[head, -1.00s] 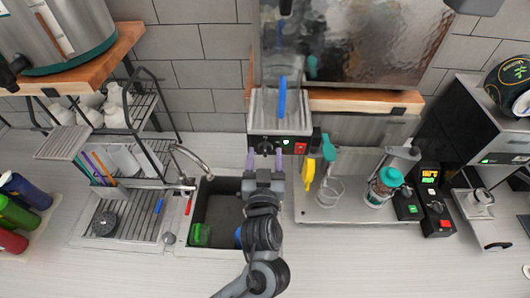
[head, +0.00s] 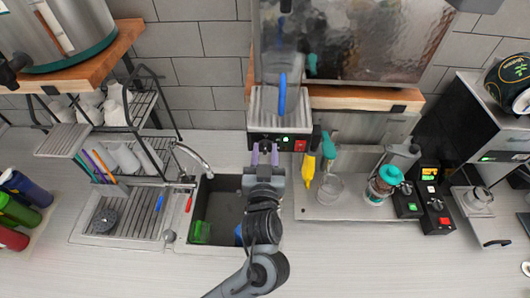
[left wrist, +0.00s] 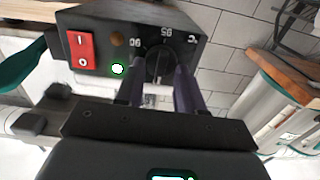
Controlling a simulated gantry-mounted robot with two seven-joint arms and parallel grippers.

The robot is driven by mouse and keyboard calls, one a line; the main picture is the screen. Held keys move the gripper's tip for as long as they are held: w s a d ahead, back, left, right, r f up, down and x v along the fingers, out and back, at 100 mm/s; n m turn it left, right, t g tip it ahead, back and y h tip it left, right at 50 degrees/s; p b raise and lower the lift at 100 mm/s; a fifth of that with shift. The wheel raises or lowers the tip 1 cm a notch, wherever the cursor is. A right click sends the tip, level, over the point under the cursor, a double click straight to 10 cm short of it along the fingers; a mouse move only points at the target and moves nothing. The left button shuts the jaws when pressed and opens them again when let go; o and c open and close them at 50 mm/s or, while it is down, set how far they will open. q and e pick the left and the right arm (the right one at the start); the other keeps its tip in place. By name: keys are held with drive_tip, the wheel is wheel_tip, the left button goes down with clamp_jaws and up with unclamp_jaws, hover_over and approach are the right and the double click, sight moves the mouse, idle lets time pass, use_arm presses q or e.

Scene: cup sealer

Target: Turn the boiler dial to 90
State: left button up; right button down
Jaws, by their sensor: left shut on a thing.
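My left gripper (head: 265,151) is at the boiler front, shut on the dial, with a purple finger on each side. My right gripper is not in view.
The sink (head: 216,205) and drying rack (head: 130,215) lie left of my arm. A yellow-handled tool (head: 309,168), a glass (head: 330,187) and a teal-topped jar (head: 385,180) stand close on the right. The counter in front is clear.

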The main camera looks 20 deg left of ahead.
use_arm(q)
drive_tip(key=shift+m, duration=0.3)
drive_tip(key=m, duration=0.4)
drive_tip(key=shift+d+m, duration=0.15)
drive_tip(key=shift+m, duration=0.25)
drive_tip(key=m, duration=0.6)
drive_tip(key=shift+w+d+f, duration=0.1)
drive_tip(key=shift+f, duration=0.05)
drive_tip(key=m, duration=0.4)
drive_tip(key=shift+f, duration=0.1)
drive_tip(key=m, duration=0.3)
drive_tip(key=shift+m, duration=0.3)
drive_tip(key=shift+f+m, duration=0.2)
drive_tip(key=shift+m, duration=2.1)
drive_tip(key=o, duration=1)
